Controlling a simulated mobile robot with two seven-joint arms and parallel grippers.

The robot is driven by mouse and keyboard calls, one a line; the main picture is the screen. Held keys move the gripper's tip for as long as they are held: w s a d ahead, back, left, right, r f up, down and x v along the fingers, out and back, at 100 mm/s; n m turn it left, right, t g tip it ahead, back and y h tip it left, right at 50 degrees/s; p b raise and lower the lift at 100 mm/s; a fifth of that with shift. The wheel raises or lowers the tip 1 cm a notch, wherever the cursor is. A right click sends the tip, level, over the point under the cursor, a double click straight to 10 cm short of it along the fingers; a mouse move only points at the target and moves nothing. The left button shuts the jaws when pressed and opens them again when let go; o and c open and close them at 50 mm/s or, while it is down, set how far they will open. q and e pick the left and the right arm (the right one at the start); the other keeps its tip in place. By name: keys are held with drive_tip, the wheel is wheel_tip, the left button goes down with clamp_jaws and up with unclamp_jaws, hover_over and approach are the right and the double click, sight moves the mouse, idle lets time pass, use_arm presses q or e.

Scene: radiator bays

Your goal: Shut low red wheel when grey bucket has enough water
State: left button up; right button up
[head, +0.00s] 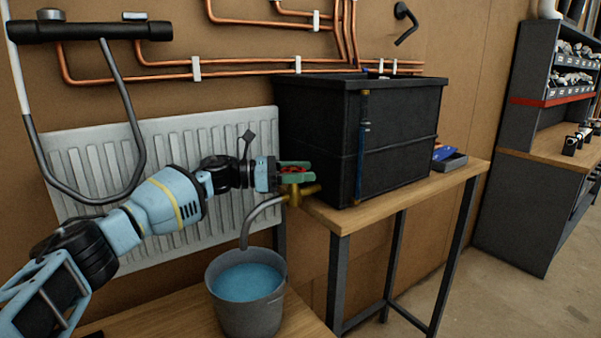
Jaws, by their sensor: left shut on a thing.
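The low red wheel (293,168) sits on a brass tap (297,192) at the foot of the black tank (400,130). My left gripper (290,174) reaches in from the left and is shut on the wheel, with green fingertips above and below it that hide part of it. A grey spout (262,208) bends down from the tap over the grey bucket (250,318). Blue water (246,282) stands in the bucket, with its surface somewhat below the rim. I cannot make out a stream between spout and water. My right gripper is out of view.
The tank stands on a wooden table (448,183) with dark legs; the bucket stands on a lower wooden surface (180,315). A white radiator (205,135) and copper pipes (240,70) are on the wall behind my arm. A shelf unit (520,200) stands at the right, beyond free floor.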

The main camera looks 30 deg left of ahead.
use_arm(q)
drive_tip(key=o, duration=1)
drive_tip(key=b+v, duration=0.1)
drive_tip(key=v, duration=0.6)
drive_tip(key=shift+s+a+b, duration=0.25)
drive_tip(key=shift+a+b, duration=0.05)
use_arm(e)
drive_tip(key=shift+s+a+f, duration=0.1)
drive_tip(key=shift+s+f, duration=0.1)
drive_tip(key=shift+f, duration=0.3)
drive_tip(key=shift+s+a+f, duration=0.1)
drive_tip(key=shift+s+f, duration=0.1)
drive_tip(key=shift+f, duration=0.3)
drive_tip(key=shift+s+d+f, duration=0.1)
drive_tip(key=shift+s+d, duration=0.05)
